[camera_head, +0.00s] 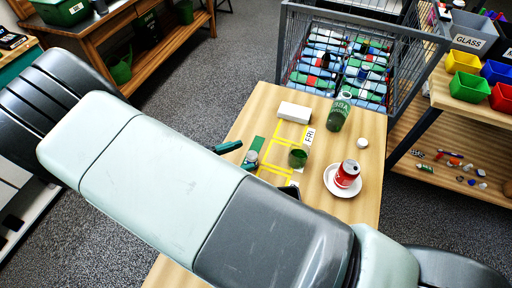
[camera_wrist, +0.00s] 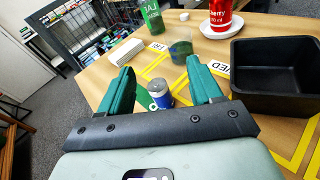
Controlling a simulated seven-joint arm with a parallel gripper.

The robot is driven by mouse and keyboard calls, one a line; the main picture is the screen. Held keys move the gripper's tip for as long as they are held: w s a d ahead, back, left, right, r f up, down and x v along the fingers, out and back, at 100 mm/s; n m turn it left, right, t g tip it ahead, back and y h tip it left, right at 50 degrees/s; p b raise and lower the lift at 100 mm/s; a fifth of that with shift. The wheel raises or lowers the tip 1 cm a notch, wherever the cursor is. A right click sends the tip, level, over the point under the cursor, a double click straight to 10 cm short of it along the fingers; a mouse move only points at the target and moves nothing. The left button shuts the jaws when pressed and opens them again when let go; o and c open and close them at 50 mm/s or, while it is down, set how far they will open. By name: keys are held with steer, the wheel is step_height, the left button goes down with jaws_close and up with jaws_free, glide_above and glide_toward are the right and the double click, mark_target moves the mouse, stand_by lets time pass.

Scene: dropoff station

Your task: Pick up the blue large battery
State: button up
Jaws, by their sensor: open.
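The blue large battery (camera_wrist: 160,93) stands upright on the wooden table in the wrist view, blue below with a silver-grey top. It lies between and just beyond the two green fingers of my gripper (camera_wrist: 163,88), which are spread apart and empty. In the head view the battery (camera_head: 251,158) shows small beside a green finger, and my gripper (camera_head: 240,153) is mostly hidden behind my arm. Any contact between the fingers and the battery cannot be told.
A black bin (camera_wrist: 275,75) stands right of my gripper. A wire cage (camera_head: 411,77) is behind.

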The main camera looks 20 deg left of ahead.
mark_target(249, 161)
steer(key=s+f+n+t+y, duration=0.1)
steer(key=s+a+f+n+t, duration=0.1)
steer(key=f, duration=0.1)
steer(key=s+f+n+t+y, duration=0.1)
steer(key=f+n, duration=0.1)
steer(key=shift+a+f+t+y, duration=0.15)
steer(key=shift+a+t+y, duration=0.1)
steer(key=shift+t+y, duration=0.05)
steer(key=shift+f+n, duration=0.2)
steer(key=shift+n, duration=0.1)
steer(key=shift+w, duration=0.1)
steer(key=x, duration=0.5)
steer(key=shift+w, duration=0.15)
steer(key=x, duration=0.5)
steer(key=shift+w+a+r, duration=0.2)
steer(key=shift+r, duration=0.05)
steer(key=shift+c, duration=0.3)
steer(key=c, duration=1.1)
steer(key=shift+o, duration=0.2)
